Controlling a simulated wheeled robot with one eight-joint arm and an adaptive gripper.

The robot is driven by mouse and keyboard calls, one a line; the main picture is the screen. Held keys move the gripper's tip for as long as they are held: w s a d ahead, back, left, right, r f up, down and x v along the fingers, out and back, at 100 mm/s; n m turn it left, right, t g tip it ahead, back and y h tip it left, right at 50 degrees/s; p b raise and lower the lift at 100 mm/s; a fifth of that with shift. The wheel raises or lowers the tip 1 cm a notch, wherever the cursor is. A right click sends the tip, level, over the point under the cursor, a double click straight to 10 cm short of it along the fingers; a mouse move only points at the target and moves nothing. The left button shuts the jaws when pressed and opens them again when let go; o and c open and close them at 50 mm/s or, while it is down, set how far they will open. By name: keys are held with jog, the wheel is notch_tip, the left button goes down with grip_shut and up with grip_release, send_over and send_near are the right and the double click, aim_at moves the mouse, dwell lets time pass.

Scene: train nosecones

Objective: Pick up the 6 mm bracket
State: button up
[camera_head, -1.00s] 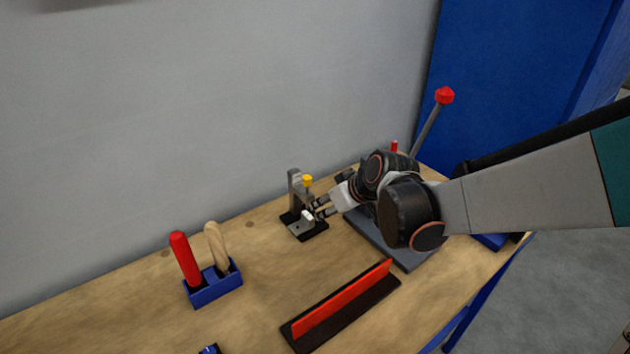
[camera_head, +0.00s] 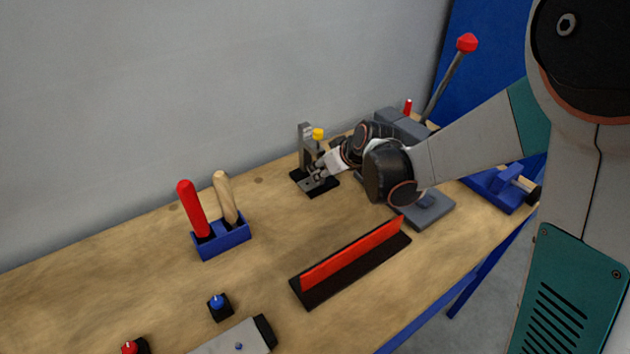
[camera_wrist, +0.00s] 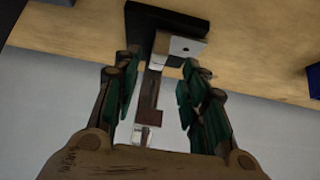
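A small fixture with a black base (camera_head: 325,189), a grey upright (camera_head: 304,140) and a yellow knob (camera_head: 318,133) stands on the bench near the wall. A small pale metal piece with a hole (camera_wrist: 178,45), which may be the 6 mm bracket, is at the black base in the wrist view. I cannot read its size. My gripper (camera_head: 318,173) is at the fixture from the right. In the wrist view my gripper (camera_wrist: 160,88) has its two fingers apart, with parts of the fixture showing between them. I see no finger closed on the metal piece. My fingers partly hide it in the head view.
A blue holder (camera_head: 222,240) with a red-handled and a wooden-handled tool stands left. A red strip on a black base (camera_head: 352,262) lies in front. A grey lever press (camera_head: 435,208) is right of my gripper. Small knobs (camera_head: 220,306) sit at the front left.

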aim_at(317, 171)
jog(key=b+x, duration=0.1)
jog(key=x, duration=0.3)
jog(key=shift+w+d, duration=0.1)
jog(key=shift+d, duration=0.05)
jog(key=shift+r, duration=0.1)
jog(key=shift+c, duration=0.5)
grip_shut()
jog(key=shift+r, duration=0.2)
